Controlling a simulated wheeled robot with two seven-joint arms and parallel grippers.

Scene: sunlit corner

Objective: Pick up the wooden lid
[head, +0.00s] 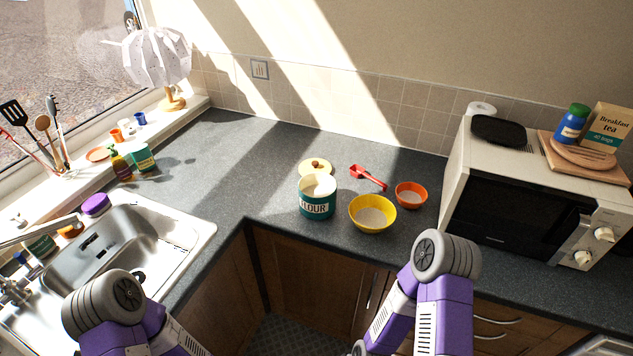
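The wooden lid (316,166) is a pale round disc with a brown knob. It lies on the grey worktop behind the green flour canister (317,207), whose front rim hides part of the area near it. The canister is open at the top and shows a pale inside. My two purple arms come in from the bottom of the head view, the left one in front of the sink and the right one in front of the worktop. Neither gripper can be made out, so their fingers cannot be judged.
A yellow bowl (372,224) stands right of the canister, with an orange bowl (410,203) and a red scoop (368,178) close by. A microwave (510,217) takes up the right. The sink (195,238) is at left. The worktop left of the lid is clear.

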